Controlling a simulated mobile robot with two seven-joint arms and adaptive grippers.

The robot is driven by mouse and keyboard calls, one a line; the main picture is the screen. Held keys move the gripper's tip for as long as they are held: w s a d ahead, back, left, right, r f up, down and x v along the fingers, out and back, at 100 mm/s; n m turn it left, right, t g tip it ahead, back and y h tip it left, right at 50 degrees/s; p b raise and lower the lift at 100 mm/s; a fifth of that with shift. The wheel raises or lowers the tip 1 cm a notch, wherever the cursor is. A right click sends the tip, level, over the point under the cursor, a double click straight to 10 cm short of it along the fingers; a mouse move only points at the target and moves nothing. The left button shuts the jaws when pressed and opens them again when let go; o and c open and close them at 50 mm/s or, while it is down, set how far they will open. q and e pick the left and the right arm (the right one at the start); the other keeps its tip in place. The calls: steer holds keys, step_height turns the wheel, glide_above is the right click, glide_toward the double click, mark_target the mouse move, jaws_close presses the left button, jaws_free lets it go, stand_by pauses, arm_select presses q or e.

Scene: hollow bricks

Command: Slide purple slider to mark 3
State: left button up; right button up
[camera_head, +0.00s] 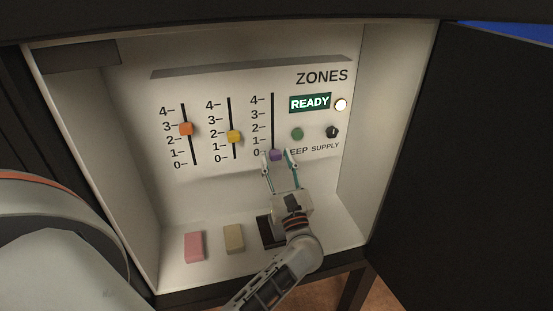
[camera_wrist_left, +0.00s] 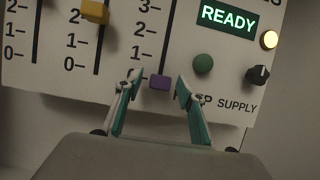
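The purple slider (camera_head: 276,155) is at the bottom of its slot, by mark 0, on the white panel. Its vertical slot has marks 0 to 4 at its left. My left gripper (camera_head: 276,153) is in front of the panel, with one finger to each side of the slider. In the left wrist view, the purple slider (camera_wrist_left: 159,82) is between the open fingertips (camera_wrist_left: 159,84), with a gap on both sides. How deep the fingertips reach around it is hard to tell. My right gripper is not in view.
The orange slider (camera_head: 186,129) and yellow slider (camera_head: 234,136) are to the left. A green button (camera_head: 297,134), a black knob (camera_head: 332,131) and a lit READY sign (camera_head: 310,103) are to the right. Pink (camera_head: 194,246) and yellow (camera_head: 233,238) blocks lie below. Cabinet walls enclose the panel.

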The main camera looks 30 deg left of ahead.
arm_select(q)
steer(key=shift+w, duration=0.1)
jaws_close()
steer(key=p, duration=0.6)
glide_toward(272, 107)
steer(key=x, duration=0.4)
steer(key=shift+w+a+f, duration=0.2)
steer(key=shift+w+a, duration=0.15)
steer(key=shift+a, duration=0.05)
steer(key=shift+r+p, duration=0.35)
steer(key=shift+r, duration=0.15)
jaws_free()
steer(key=shift+f, duration=0.1)
